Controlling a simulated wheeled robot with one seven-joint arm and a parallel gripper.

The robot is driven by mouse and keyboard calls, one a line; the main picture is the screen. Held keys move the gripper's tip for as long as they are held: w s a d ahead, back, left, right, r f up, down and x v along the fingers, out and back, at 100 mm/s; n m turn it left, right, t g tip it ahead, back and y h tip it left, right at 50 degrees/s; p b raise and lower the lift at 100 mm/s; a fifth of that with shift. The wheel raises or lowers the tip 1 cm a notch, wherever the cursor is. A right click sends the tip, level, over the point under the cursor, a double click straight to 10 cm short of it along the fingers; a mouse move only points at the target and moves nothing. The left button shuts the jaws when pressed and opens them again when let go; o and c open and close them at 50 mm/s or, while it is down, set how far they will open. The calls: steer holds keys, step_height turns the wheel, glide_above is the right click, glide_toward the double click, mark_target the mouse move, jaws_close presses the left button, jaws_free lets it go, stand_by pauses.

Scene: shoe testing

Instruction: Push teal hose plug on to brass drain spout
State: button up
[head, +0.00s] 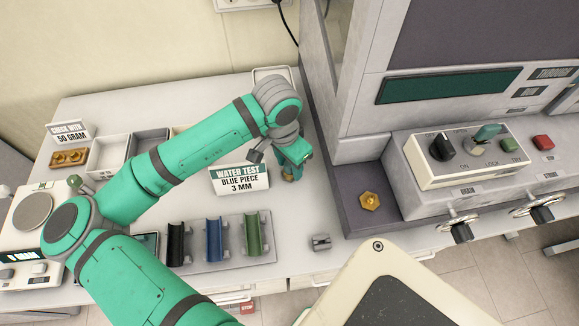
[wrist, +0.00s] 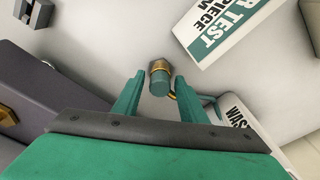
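The teal hose plug (wrist: 160,87) shows in the wrist view as a short teal cylinder. A brass fitting (wrist: 158,65), which looks like the drain spout, is directly at its far end. The two appear to touch and line up, but I cannot tell how far the plug sits on. My gripper (wrist: 158,78) is open, with a finger on each side of the plug and a visible gap at both.
The water test sign (head: 240,180) stands left of my gripper. A grey machine with a dark ledge bearing a brass hex fitting (head: 370,201) stands to the right. A tray (head: 226,258) of coloured troughs and a small grey block (head: 321,242) lie in front. A waste card (wrist: 237,115) is nearby.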

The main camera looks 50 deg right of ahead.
steer(key=c, duration=0.7)
steer(key=shift+c, duration=0.3)
steer(key=shift+r, duration=0.15)
